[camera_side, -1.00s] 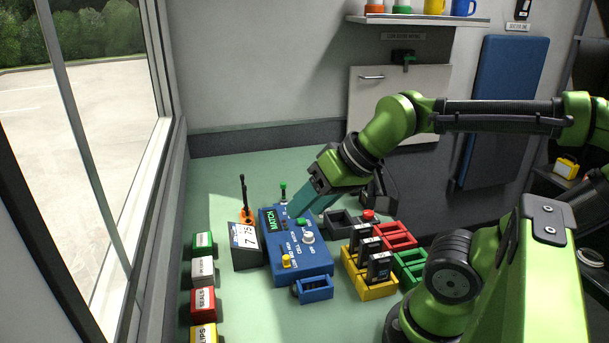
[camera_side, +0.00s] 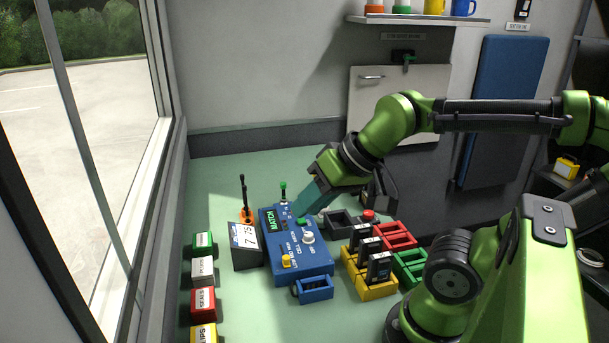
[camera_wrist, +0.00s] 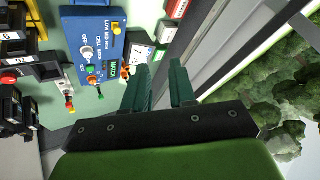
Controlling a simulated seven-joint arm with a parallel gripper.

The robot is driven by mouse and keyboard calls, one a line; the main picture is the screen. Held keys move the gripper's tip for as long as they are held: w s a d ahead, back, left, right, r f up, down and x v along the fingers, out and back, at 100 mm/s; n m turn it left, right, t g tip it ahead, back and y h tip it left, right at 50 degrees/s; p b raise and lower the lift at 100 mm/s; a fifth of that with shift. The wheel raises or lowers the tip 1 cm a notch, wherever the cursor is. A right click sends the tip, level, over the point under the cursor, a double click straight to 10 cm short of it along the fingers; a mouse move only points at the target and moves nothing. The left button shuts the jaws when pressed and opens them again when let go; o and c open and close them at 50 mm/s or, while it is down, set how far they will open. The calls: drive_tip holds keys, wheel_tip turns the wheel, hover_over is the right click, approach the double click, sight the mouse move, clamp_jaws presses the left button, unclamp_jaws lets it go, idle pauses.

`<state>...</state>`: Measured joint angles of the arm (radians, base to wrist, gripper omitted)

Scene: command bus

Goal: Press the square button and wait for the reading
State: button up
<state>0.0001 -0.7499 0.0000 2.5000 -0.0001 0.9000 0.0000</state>
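The blue cell tester (camera_side: 313,264) stands on the green bench in the side view and lies at upper left in the wrist view (camera_wrist: 82,25). Its dark screen (camera_side: 270,220) shows green lettering that looks like MATCH. On its top are a green button (camera_side: 302,221), a white knob (camera_side: 308,237) and a yellow button (camera_side: 286,260). My gripper (camera_side: 301,212) is above the tester's far right edge, close to the green button; contact is not clear. In the wrist view the two teal fingers (camera_wrist: 162,68) are apart with nothing between them.
A black stand with a number card (camera_side: 246,237) is left of the tester. Yellow (camera_side: 376,291), red (camera_side: 398,236) and green (camera_side: 409,267) racks stand to the right, some with dark cells. Labelled boxes (camera_side: 203,271) line the window side. A blue holder (camera_side: 315,290) sits in front.

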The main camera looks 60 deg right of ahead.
clamp_jaws()
idle(1.4)
